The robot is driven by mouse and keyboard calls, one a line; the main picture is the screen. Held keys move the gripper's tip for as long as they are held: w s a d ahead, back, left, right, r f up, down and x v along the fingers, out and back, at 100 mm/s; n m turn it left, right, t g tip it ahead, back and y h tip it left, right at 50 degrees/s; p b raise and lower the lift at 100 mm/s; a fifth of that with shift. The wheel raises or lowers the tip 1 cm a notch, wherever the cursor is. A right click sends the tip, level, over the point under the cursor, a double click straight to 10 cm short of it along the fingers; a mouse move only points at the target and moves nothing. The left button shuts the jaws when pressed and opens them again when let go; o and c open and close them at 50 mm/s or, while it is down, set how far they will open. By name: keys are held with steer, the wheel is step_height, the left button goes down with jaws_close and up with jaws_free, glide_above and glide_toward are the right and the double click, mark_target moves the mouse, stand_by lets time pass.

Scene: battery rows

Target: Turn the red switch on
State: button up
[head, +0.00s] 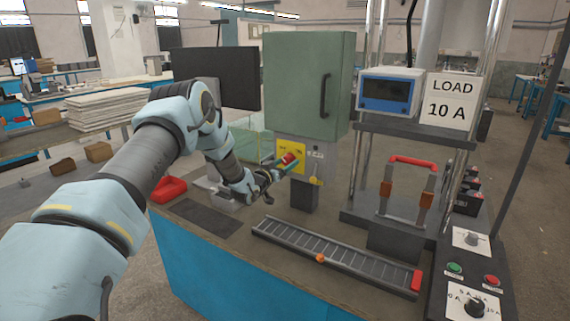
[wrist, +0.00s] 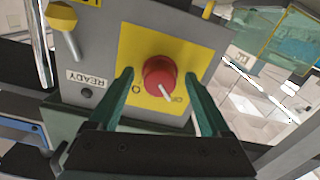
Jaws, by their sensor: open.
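The red switch (wrist: 158,76) is a round knob with a pale pointer on a yellow plate (wrist: 192,58). In the wrist view the pointer slants to the lower right, towards a small mark I cannot read surely; an O-like mark is at the knob's lower left. The red switch (head: 289,157) also shows in the head view, below the green cabinet. My gripper (wrist: 159,75) is open, its two green fingers on either side of the knob. I cannot tell whether they touch it. In the head view my gripper (head: 287,166) is right at the plate.
A yellow lever (wrist: 62,20) and a READY lamp (wrist: 87,93) are beside the plate. The green cabinet (head: 300,85) is above. A slatted rack (head: 335,255) lies on the bench, with a red-handled device (head: 412,160) and control knobs to the right.

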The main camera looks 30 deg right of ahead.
jaws_close()
stand_by(0.6)
